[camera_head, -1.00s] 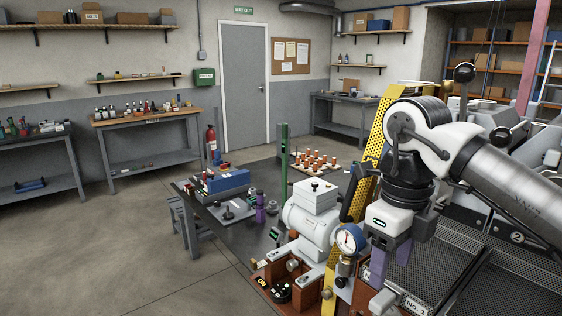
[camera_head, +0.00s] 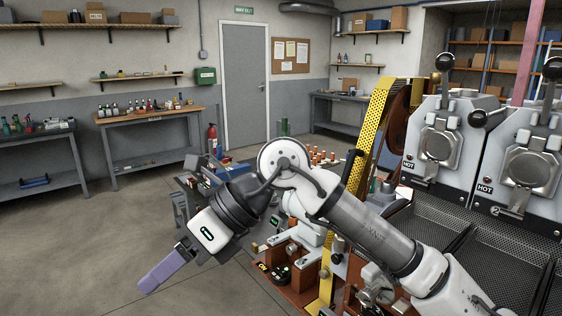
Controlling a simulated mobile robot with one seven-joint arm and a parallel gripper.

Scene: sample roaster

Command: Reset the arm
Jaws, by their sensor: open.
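My gripper (camera_head: 158,275) is at the lower left of the head view, out over the bare floor in front of the dark bench. Its purple fingers point down and to the left. It appears empty, with nothing seen between or below the fingers. The fingers overlap from this angle, so the gap between them is hidden. My arm crosses the middle of the view and hides much of the bench.
The sample roaster (camera_head: 437,145) stands at right, with levers, HOT labels and mesh cooling trays (camera_head: 480,262). A yellow perforated guard (camera_head: 379,105) rises left of it. Orange-brown pieces (camera_head: 318,156) stand on the bench behind my arm. The floor (camera_head: 90,240) at left is clear.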

